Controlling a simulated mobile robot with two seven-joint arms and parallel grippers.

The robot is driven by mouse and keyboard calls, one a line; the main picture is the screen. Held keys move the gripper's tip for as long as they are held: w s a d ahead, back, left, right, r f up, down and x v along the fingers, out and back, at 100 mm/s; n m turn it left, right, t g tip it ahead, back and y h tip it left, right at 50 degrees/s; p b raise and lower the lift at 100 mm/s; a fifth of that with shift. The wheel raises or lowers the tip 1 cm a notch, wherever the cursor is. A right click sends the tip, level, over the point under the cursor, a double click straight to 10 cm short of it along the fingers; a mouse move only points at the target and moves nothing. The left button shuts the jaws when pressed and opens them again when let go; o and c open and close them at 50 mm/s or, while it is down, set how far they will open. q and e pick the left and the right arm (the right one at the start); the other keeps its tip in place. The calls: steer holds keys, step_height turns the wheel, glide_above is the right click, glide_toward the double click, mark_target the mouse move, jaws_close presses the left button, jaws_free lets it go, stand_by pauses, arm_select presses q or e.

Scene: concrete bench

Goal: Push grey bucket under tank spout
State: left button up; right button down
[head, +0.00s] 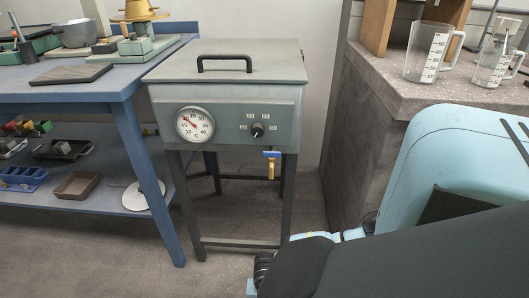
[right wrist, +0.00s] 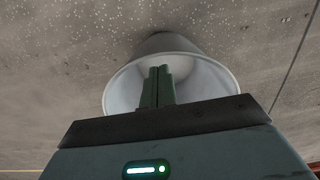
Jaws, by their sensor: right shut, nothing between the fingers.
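The grey tank (head: 225,105) stands on dark legs, with a lid, a dial and a knob on its front. Its small spout (head: 271,164), with a blue handle and brass pipe, hangs under the front right. The light grey bucket (right wrist: 166,43) shows in the right wrist view, its open mouth facing the camera. My right gripper (right wrist: 161,72) is shut and empty, its green fingers overlapping the bucket's mouth; I cannot tell whether they touch it. In the head view the bucket and right gripper are not visible; my right arm covers the lower right. My left gripper is not in view.
A blue workbench (head: 122,85) with a loaded lower shelf stands left of the tank. A concrete bench (head: 375,95) with clear measuring jugs (head: 427,52) stands to the right. Bare floor (head: 110,245) shows at the lower left and between the tank's legs.

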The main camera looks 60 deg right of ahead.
arm_select(q)
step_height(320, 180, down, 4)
steer(key=b, duration=0.2)
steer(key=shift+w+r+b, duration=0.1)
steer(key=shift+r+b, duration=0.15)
steer(key=shift+b, duration=0.05)
arm_select(e)
step_height(320, 180, down, 6)
steer(key=shift+d, duration=0.1)
